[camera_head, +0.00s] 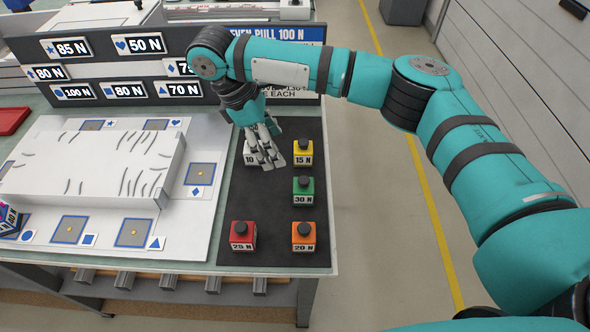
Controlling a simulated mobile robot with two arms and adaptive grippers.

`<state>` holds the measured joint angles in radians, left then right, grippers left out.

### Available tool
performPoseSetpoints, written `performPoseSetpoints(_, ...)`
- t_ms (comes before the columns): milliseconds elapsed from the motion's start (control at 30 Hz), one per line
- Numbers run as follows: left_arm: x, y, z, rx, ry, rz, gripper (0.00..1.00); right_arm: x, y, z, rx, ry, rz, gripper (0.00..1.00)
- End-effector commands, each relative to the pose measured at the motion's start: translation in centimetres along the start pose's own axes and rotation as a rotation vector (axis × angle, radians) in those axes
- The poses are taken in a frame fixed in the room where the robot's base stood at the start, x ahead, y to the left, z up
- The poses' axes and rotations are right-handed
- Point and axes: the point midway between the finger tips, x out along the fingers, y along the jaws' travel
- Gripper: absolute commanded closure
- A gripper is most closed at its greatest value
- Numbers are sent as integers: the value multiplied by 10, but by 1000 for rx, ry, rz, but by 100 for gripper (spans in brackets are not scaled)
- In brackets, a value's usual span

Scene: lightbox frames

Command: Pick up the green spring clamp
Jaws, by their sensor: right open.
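The green clamp (303,190) is a small block with a black knob and a "30 N" label. It stands upright on the dark mat (272,203), at its right side, between the yellow and orange blocks. My right gripper (284,160) is open above the back of the mat, over and partly in front of the white "10 N" block (250,158). It is behind and to the left of the green clamp, apart from it. My left gripper is not in view.
A yellow "15 N" block (303,152), an orange "20 N" block (303,236) and a red "25 N" block (242,235) stand on the mat. A white panel (95,165) lies left. A sign board (130,65) stands behind. The mat's centre is clear.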

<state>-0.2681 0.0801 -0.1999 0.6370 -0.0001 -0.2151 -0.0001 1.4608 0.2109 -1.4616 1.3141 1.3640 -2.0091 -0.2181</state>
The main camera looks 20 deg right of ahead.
Motion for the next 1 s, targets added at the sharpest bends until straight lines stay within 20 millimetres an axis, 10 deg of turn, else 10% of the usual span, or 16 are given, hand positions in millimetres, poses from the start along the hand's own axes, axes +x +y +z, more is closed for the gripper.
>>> performPoseSetpoints(133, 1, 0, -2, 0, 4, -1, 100, 17, 0, 2, 0, -6, -6, 25)
performPoseSetpoints(467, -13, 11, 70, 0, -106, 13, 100, 84, 1, 3, 2, -5, -1, 25)
performPoseSetpoints(800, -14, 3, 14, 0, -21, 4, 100, 121, 1, 1, 1, -3, 0, 25)
performPoseSetpoints(1000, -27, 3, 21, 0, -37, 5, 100, 146, 2, -2, 1, -5, -1, 25)
